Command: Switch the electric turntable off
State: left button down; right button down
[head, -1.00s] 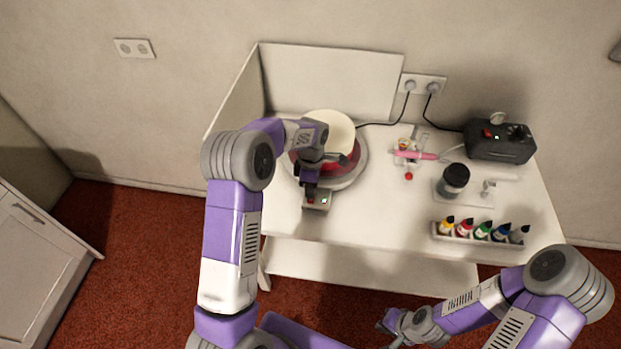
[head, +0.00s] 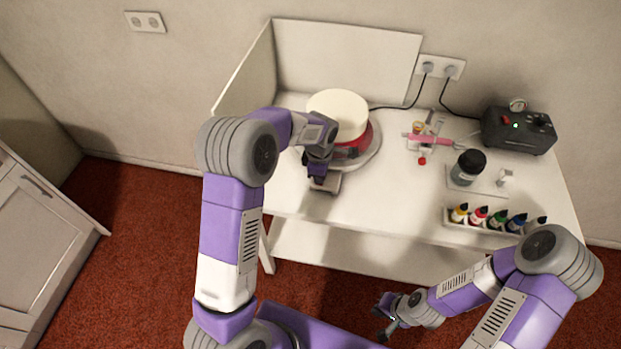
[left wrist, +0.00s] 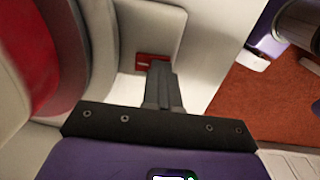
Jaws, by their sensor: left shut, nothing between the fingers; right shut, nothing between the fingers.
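The electric turntable (head: 372,155) carries a cake (head: 340,108) with a cream top and red side. Its pale control box (head: 331,186) juts out from the front of the base. In the left wrist view a red switch (left wrist: 144,62) shows on the box, partly behind my fingertips. My left gripper (head: 318,180) is shut and empty, pointing down over the box; its fingers (left wrist: 160,68) are at the switch, but I cannot tell if they touch it. In the head view the gripper hides the switch. My right gripper (head: 384,318) is shut and empty in front of the table.
A white table (head: 390,205) has panels at its back and left. On its right are a black compressor (head: 518,130), a pink airbrush (head: 428,138), a dark-lidded jar (head: 467,168) and a rack of colour bottles (head: 498,219). The table front, between box and rack, is clear.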

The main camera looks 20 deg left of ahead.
pick_arm(q)
jog(key=shift+s+f, duration=0.45)
jog(key=shift+f, duration=0.05)
jog(key=shift+w+a, duration=0.1)
jog(key=shift+w+a+r+p, duration=0.15)
jog(key=shift+w+r+p, duration=0.05)
jog(key=shift+w+p, duration=0.3)
jog(key=shift+w+r, duration=0.15)
jog(key=shift+r, duration=0.2)
jog(key=r+p, duration=0.3)
jog(key=r, duration=0.1)
jog(key=shift+s+p, duration=0.25)
jog(key=shift+p, duration=0.05)
notch_tip(320, 180, up, 10)
jog(key=s+p, duration=0.1)
jog(key=shift+d, duration=0.35)
